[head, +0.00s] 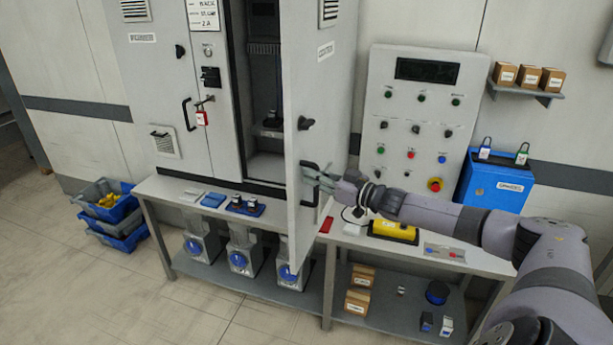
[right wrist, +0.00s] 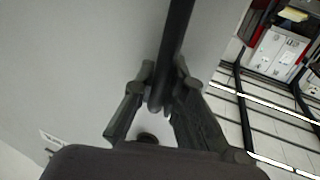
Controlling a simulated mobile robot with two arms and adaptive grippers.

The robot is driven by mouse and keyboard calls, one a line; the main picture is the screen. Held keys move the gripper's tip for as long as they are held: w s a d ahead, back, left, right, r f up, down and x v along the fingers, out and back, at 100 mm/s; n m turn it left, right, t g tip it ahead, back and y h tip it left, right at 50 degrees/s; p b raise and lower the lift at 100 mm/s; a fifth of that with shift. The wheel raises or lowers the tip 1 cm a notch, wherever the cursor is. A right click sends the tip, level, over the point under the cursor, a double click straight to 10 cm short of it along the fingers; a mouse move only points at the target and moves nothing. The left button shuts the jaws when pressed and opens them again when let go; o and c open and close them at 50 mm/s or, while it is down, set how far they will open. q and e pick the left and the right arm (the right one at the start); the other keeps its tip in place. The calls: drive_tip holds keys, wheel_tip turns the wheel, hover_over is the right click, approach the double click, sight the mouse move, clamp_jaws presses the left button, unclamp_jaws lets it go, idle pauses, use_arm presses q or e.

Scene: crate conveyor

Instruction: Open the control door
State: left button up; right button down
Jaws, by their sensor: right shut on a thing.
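The control door (head: 322,85) is a tall light grey cabinet door in the head view, labelled near its top. It stands swung out from the cabinet, and the dark interior (head: 264,95) with a shelf shows to its left. The door carries a dark knob (head: 306,123) and, lower down, a black bar handle (head: 309,170). My right gripper (head: 312,172) is shut on this handle. In the right wrist view the dark handle bar (right wrist: 178,45) runs between the fingers (right wrist: 163,92), with the grey door face (right wrist: 80,60) behind. My left gripper is not in view.
A button panel (head: 415,125) and a blue lock box (head: 495,182) are to the right. Crates (head: 108,208) stand on the floor at left. Floor in front is clear.

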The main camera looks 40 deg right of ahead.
drive_tip(key=shift+s+d+r, duration=0.2)
drive_tip(key=shift+r, duration=0.2)
drive_tip(key=c, duration=1.6)
unclamp_jaws()
drive_tip(key=shift+w+d, duration=0.1)
drive_tip(key=shift+s+a, duration=0.25)
drive_tip(key=shift+a, duration=0.05)
drive_tip(key=v, duration=1.2)
drive_tip(key=shift+d, duration=0.15)
drive_tip(key=shift+f, duration=0.1)
